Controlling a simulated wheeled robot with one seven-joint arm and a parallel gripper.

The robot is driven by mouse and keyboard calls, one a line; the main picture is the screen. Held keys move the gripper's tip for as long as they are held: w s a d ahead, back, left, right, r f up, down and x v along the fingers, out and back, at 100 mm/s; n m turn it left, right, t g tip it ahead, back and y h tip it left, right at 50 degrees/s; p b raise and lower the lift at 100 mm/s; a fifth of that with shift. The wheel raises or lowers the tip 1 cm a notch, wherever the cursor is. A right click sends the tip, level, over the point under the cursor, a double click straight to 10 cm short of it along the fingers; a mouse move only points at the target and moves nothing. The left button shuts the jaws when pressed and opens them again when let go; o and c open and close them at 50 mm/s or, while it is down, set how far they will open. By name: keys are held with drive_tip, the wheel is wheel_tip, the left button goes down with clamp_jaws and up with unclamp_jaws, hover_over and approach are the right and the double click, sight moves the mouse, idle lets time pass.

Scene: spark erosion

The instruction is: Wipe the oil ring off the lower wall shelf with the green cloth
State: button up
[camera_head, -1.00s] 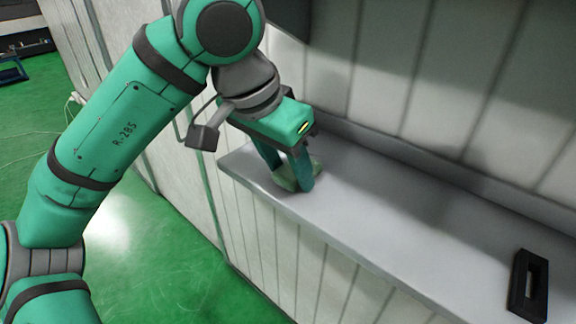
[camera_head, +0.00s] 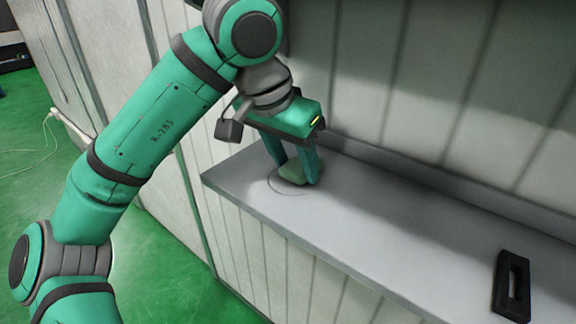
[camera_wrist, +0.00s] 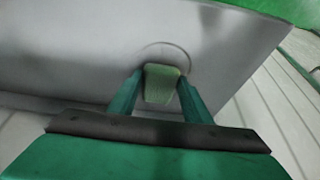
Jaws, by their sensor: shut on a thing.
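My gripper (camera_head: 297,172) is shut on the green cloth (camera_head: 293,172), a small pale green pad between its fingertips. In the wrist view the cloth (camera_wrist: 163,83) sits between the two fingers. The cloth is low over the grey wall shelf (camera_head: 390,240), near the shelf's left end; I cannot tell for sure whether it touches. A thin dark oil ring (camera_head: 270,186) shows on the shelf, partly hidden by the cloth and fingers. In the wrist view the ring (camera_wrist: 150,49) curves out past the cloth's far side.
A black block with a slot (camera_head: 511,287) lies on the shelf at the right. The panelled wall (camera_head: 440,100) rises behind the shelf. The shelf between my gripper and the black block is clear. A pale cable (camera_head: 48,135) lies near the green floor at the left.

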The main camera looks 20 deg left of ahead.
sight(278, 190)
drive_tip(key=shift+w+d, duration=0.25)
drive_tip(key=shift+w, duration=0.45)
drive_tip(key=shift+s+a+f, duration=0.1)
drive_tip(key=shift+s+a, duration=0.35)
drive_tip(key=shift+s, duration=0.8)
drive_tip(key=shift+s+a, duration=0.5)
drive_tip(key=shift+s, duration=0.7)
drive_tip(key=shift+s+a+f, duration=0.1)
drive_tip(key=shift+s+a, duration=0.35)
drive_tip(key=shift+s, duration=0.8)
drive_tip(key=shift+r, duration=0.1)
drive_tip(key=shift+a, duration=0.1)
drive_tip(key=shift+w, duration=0.4)
drive_tip(key=shift+w+d+r, duration=0.1)
drive_tip(key=shift+w+d, duration=0.25)
drive_tip(key=shift+w, duration=0.45)
drive_tip(key=shift+w+d+r, duration=0.1)
drive_tip(key=shift+w+d, duration=0.25)
drive_tip(key=shift+w, duration=0.4)
drive_tip(key=shift+w+d+f, duration=0.1)
drive_tip(key=shift+w+d, duration=0.25)
drive_tip(key=shift+w, duration=0.55)
drive_tip(key=shift+w+d+f, duration=0.1)
drive_tip(key=shift+w+d, duration=0.2)
drive_tip(key=shift+w, duration=0.55)
